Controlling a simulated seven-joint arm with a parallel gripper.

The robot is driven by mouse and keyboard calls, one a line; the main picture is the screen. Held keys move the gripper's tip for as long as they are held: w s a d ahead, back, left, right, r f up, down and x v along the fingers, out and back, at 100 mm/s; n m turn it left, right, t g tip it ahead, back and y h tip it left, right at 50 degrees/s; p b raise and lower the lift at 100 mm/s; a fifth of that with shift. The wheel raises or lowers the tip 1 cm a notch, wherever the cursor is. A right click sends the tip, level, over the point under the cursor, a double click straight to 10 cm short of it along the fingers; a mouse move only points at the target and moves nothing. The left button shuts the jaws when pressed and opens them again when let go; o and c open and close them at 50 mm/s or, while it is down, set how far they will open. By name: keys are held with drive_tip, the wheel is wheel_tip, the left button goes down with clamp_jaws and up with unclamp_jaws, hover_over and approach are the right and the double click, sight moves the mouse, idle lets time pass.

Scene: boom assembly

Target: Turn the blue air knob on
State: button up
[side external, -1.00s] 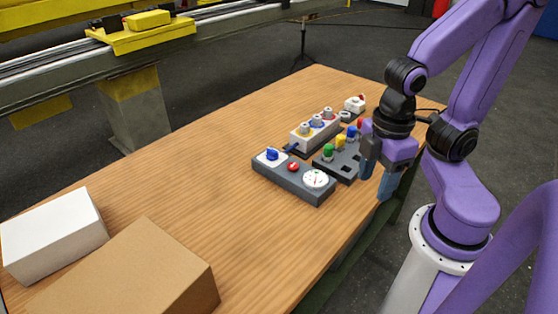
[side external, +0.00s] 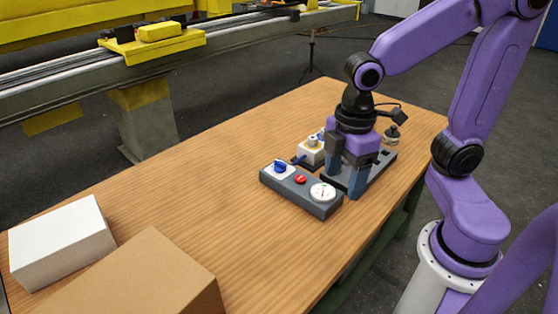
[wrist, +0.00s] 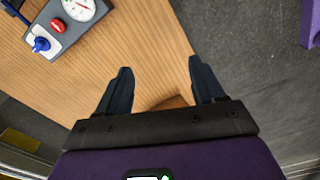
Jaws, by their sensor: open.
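The blue air knob (side external: 281,167) sits on a white square at the left end of a dark grey panel (side external: 309,201). In the wrist view the knob (wrist: 41,44) is at the upper left, on the panel (wrist: 70,37). A red button (side external: 300,180) and a round white gauge (side external: 322,192) share the panel. My gripper (side external: 344,187) is open with nothing between its fingers, to the right of the knob and just beyond the gauge end. In the wrist view my gripper's fingers (wrist: 160,70) are apart and clear of the panel.
A white box (side external: 62,242) and a brown box (side external: 135,280) are at the front left. The wooden table (side external: 190,195) between is clear.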

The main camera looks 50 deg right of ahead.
drive_tip(key=w, duration=0.7)
drive_tip(key=n, duration=0.4)
hover_over(279, 162)
wheel_tip(279, 162, down, 18)
drive_tip(key=shift+a+f, duration=0.1)
drive_tip(key=c, duration=1.1)
drive_tip(key=shift+o, duration=0.2)
